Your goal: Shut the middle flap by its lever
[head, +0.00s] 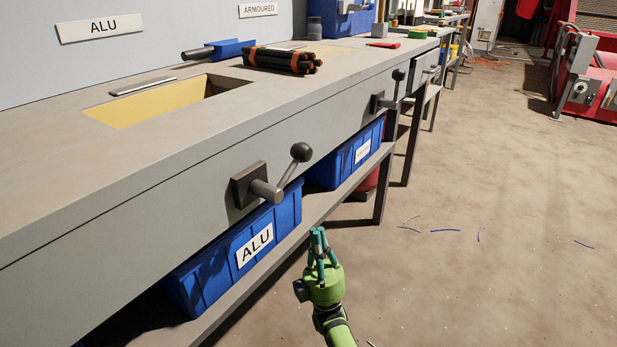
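A lever with a dark ball knob (301,152) sits on a square plate on the bench front, above the bin marked ALU. A second lever (388,95) is farther along the front, and a smaller one (432,69) is beyond it. Which one is the middle flap's lever is not marked. A rectangular opening (150,105) with a yellow inside is in the bench top near the ALU sign. My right gripper (318,234) is green with teal fingers, apart from the levers, below and right of the nearest knob. Its finger gap is unclear. My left gripper is out of view.
Blue bins (240,250) stand on the shelf under the bench. A bundle of black cables (283,61) with orange bands and a blue-handled tool (222,49) lie on the bench top. The floor (480,240) at right is mostly clear, with small wire scraps.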

